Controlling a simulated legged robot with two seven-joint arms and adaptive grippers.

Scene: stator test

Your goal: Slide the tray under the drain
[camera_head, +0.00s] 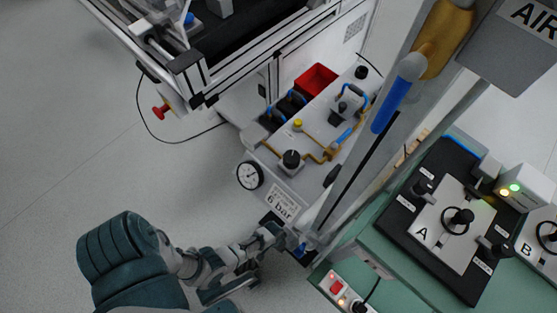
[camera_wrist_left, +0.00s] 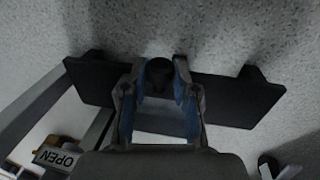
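In the left wrist view a dark, flat, wide piece, perhaps the tray (camera_wrist_left: 240,100), stretches across the middle with a round black knob (camera_wrist_left: 160,74) at its centre. My left gripper (camera_wrist_left: 163,68) has its blue-padded fingers on either side of the knob. I cannot tell if they press on it. In the head view my left gripper (camera_head: 290,240) reaches low in front of the white unit's front panel, beside a dark piece mostly hidden by it. I cannot make out the drain. My right gripper is not in view.
The white unit (camera_head: 280,180) carries a gauge (camera_head: 250,175), a "6 bar" label, yellow and blue piping and a red bin (camera_head: 316,80). A post (camera_head: 352,195) and a green bench (camera_head: 405,245) with switch boxes stand right. An OPEN label (camera_wrist_left: 57,157) shows. Floor at left is free.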

